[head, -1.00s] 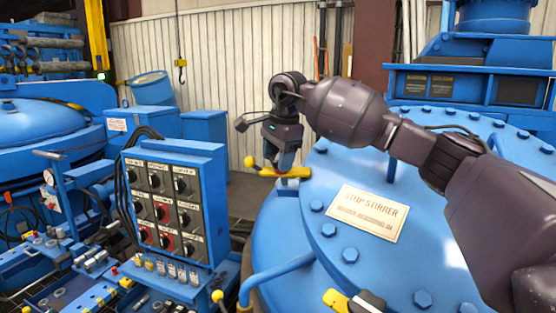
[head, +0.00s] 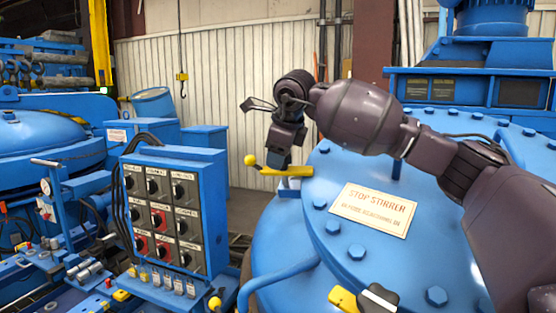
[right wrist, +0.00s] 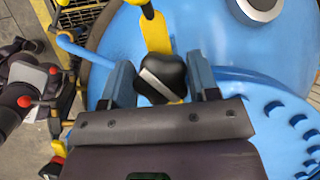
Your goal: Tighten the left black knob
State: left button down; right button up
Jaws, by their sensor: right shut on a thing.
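The left black knob (right wrist: 160,78), with a pale stripe across its top, sits on a yellow clamp bar (right wrist: 155,32) on the blue furnace lid. My right gripper (right wrist: 162,84) is around it, one finger on each side, and is shut on it. In the head view the right gripper (head: 277,162) points down at the yellow clamp bar (head: 290,171) at the lid's left edge and hides the knob. A second black knob (head: 380,296) on a yellow clamp is at the bottom of the head view. My left gripper does not show in the head view.
The blue furnace lid (head: 345,220) has bolts and a "STOP STIRRER" plate (head: 373,209). A blue control panel (head: 165,205) with several dials stands to the left of the lid. A blue pipe (head: 280,277) curves along the lid's near left side.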

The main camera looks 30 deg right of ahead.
jog(key=m+t+h+b, duration=0.1)
jog(key=m, duration=0.3)
jog(key=shift+d+m, duration=0.1)
jog(key=shift+m, duration=0.3)
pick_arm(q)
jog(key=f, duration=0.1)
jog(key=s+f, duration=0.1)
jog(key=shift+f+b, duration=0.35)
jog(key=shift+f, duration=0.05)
pick_arm(e)
jog(key=shift+r+m+h, duration=0.1)
jog(key=shift+m+h, duration=0.3)
jog(key=shift+m, duration=0.2)
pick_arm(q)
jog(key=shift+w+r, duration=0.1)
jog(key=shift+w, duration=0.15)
pick_arm(e)
jog(key=shift+m, duration=0.3)
jog(key=o, duration=0.9)
